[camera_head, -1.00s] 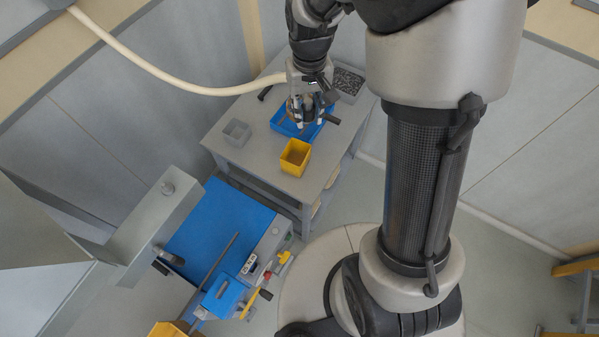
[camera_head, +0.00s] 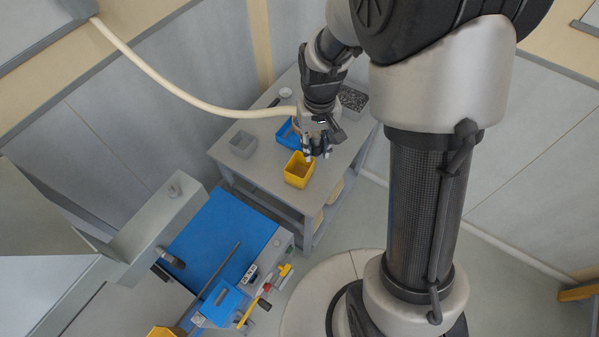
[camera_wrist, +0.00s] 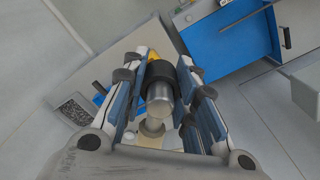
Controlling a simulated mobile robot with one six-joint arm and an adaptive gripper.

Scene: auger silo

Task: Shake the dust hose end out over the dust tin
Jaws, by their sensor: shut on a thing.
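The cream dust hose (camera_head: 165,84) hangs in a curve from the upper left wall to my gripper. My gripper (camera_head: 318,157) is shut on the hose end. In the wrist view the hose end, a metal pipe with a black collar (camera_wrist: 160,72), lies between the fingers of my gripper (camera_wrist: 160,85). My gripper is above the small bench, at the back edge of an open yellow bin (camera_head: 299,182) in the head view. A small open grey tin (camera_head: 243,150) stands to the left on the bench. No label shows which container is the dust tin.
A blue tray (camera_head: 283,136) lies partly hidden behind my gripper. A grey box of dark bits (camera_head: 353,99) stands at the bench's back right. A blue-topped machine (camera_head: 215,240) with tools stands in front of the bench (camera_head: 262,178).

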